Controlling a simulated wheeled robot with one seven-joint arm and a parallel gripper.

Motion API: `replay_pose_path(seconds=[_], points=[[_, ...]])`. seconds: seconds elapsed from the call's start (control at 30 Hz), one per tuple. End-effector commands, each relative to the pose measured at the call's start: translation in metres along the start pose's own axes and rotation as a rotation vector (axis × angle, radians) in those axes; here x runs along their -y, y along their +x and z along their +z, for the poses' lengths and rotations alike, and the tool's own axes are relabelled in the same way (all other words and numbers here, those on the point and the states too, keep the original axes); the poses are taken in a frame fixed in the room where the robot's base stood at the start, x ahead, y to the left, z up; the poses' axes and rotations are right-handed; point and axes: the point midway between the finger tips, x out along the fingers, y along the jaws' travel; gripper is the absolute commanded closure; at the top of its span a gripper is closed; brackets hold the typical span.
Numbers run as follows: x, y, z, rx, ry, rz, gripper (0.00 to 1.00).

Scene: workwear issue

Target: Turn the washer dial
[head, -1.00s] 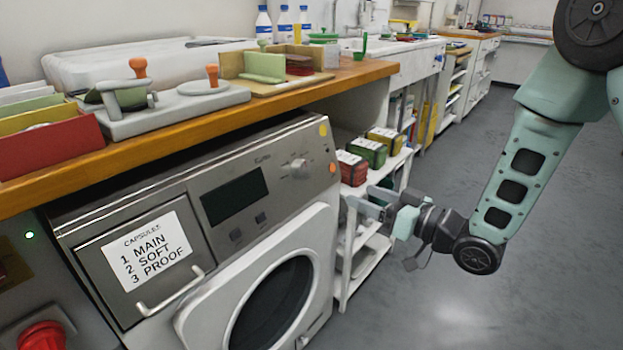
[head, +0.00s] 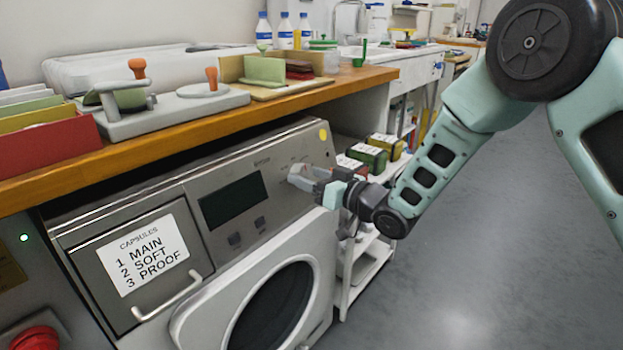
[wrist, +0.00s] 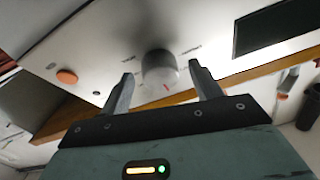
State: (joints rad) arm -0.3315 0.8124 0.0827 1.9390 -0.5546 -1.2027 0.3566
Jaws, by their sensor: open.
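The washer (head: 225,160) stands under the wooden counter, with a dark display and a round door on its front. Its dial (wrist: 160,66) shows in the wrist view as a grey knob with a red mark on its lower edge. Printed labels sit around it on the panel. My gripper (wrist: 160,82) is open, with one finger on each side of the dial. I cannot tell whether either finger touches it.
An orange button (wrist: 67,76) is on the panel beside the dial. The wooden counter (head: 200,125) overhangs the washer. Boxes (head: 368,157) stand on a white shelf to the right. The capsule drawer (head: 190,240) has a bar handle. Floor at right is clear.

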Motion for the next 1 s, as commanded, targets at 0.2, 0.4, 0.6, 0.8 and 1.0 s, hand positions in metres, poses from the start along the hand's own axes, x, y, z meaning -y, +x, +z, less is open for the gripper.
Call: replay_pose_path(seconds=[0.2, 0.4, 0.6, 0.8, 1.0], points=[[0.0000, -0.0001, -0.0001, 0.000, 0.000, 0.000, 0.45], [0.0000, -0.0002, -0.0002, 0.000, 0.000, 0.000, 0.81], [-0.0001, -0.0003, 0.0000, 0.001, -0.014, -0.005, 0.81], [-0.0012, -0.0003, 0.0002, 0.004, -0.087, -0.027, 0.81], [-0.0031, -0.0003, -0.0001, 0.012, -0.225, -0.069, 0.81]])
